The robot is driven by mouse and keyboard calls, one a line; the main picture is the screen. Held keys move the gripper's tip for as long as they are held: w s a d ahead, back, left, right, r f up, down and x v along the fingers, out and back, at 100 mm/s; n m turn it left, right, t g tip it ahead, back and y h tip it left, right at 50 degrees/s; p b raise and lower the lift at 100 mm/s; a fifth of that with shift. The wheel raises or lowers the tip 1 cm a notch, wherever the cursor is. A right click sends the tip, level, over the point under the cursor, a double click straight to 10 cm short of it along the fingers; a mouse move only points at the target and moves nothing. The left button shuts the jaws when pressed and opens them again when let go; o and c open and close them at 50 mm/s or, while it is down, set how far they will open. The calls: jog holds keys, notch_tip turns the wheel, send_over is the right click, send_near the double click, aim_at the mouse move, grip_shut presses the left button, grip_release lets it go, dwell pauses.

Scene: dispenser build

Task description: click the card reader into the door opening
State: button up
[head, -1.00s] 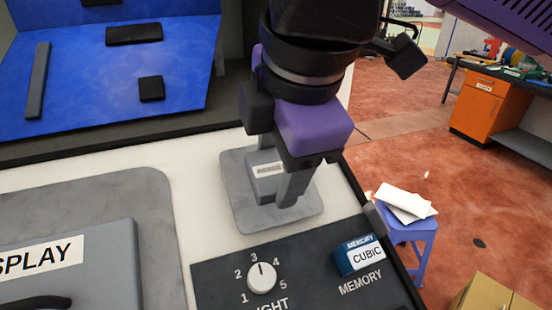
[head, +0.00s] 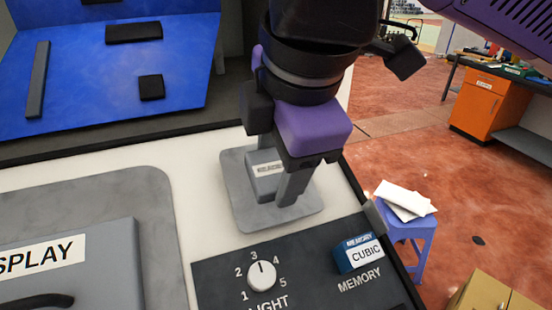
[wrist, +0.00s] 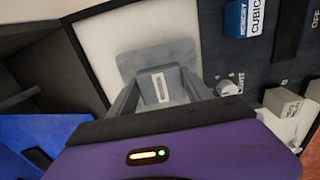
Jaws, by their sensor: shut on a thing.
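The card reader (head: 265,185) is a small grey block with a white label, partly hidden by my gripper. It is over the middle of a rounded grey plate (head: 305,208) on the white door panel (head: 205,225). My gripper (head: 277,188) is shut on the reader, with a finger on either side of it. The wrist view shows the reader (wrist: 148,95) between the fingers, in front of the grey plate (wrist: 130,62). The opening itself is hidden, and I cannot tell how far the reader sits in it.
A dark panel with a white light knob (head: 262,277) and a blue memory block (head: 358,254) lies just below the plate. A grey display unit (head: 100,270) is at the left. A blue board (head: 90,80) with dark blocks is behind. A stool (head: 412,235) stands at the right.

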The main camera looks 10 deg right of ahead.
jog(key=shift+w+f+b, duration=0.3)
jog(key=shift+f, duration=0.35)
dwell(0.6)
dwell(0.3)
jog(key=o, duration=2)
jog(key=shift+r, duration=0.15)
jog(key=shift+p+v, duration=2.75)
jog(key=shift+v, duration=0.15)
